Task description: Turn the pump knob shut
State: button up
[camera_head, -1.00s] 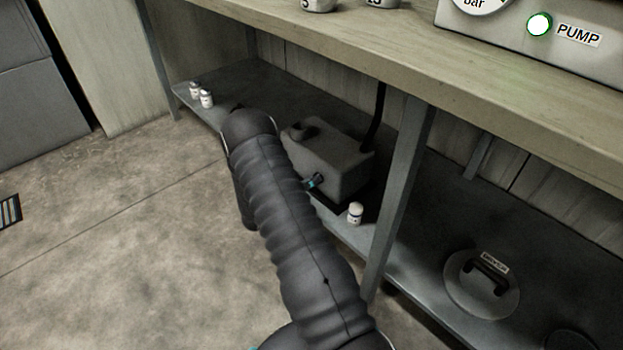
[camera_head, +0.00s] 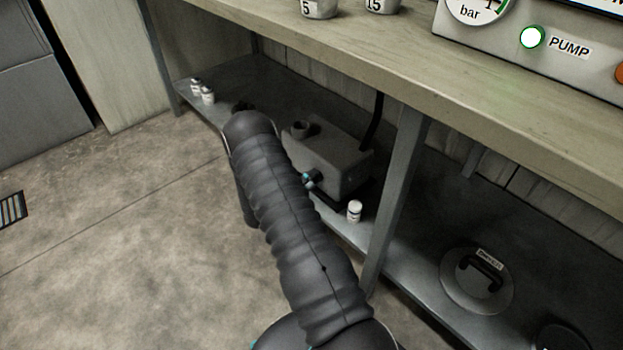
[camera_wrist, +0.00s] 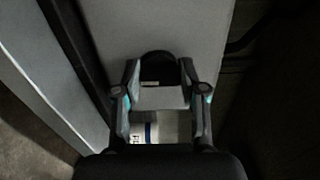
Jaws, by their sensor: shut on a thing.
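The pump is a grey box (camera_head: 345,160) on the low shelf under the bench, with a short round port on top. My gripper (camera_head: 311,181) is at the box's front face, partly hidden behind my arm. In the wrist view, my gripper (camera_wrist: 158,76) has its two fingers on either side of a dark rounded knob (camera_wrist: 158,63) and is shut on it. The grey face of the pump (camera_wrist: 205,25) lies behind the knob.
A small white vial (camera_head: 354,211) stands on the shelf close to the pump; two more vials (camera_head: 202,92) are at the far left. A bench leg (camera_head: 397,190) stands right of the pump. The bench top (camera_head: 330,48) overhangs it. Floor at left is clear.

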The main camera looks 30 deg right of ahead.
jog(key=shift+n, duration=0.3)
jog(key=o, duration=1.1)
jog(key=shift+o, duration=0.2)
jog(key=shift+a, duration=0.1)
jog(key=s+a, duration=0.1)
jog(key=a, duration=1)
jog(key=shift+s+a, duration=0.3)
jog(key=shift+a, duration=0.1)
